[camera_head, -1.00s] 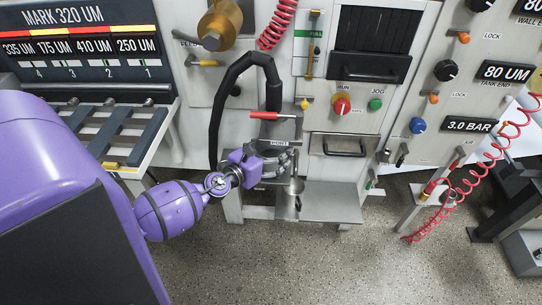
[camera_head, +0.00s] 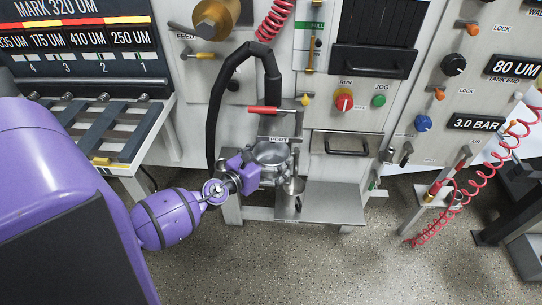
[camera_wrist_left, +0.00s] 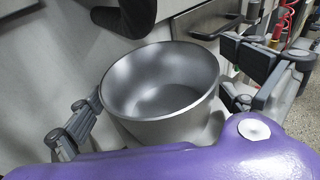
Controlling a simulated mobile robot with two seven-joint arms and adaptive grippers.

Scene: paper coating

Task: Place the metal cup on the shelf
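The metal cup (camera_head: 270,154) is a wide, open-topped grey vessel below the PORT label. It also shows large and empty in the left wrist view (camera_wrist_left: 160,95). My left gripper (camera_head: 264,163) is at the cup, one finger on each side of it; in the left wrist view (camera_wrist_left: 165,108) both fingertips are at or very near its wall. I cannot tell whether they press on it. A bare grey shelf plate (camera_head: 335,205) lies right of and below the cup. My right gripper is not in view.
A small metal cylinder (camera_head: 293,192) stands beside the shelf plate. A thick black hose (camera_head: 214,110) arches left of the cup, and a red-handled lever (camera_head: 268,109) is above it. A slatted rack (camera_head: 95,130) is at left, a red coiled hose (camera_head: 470,185) at right.

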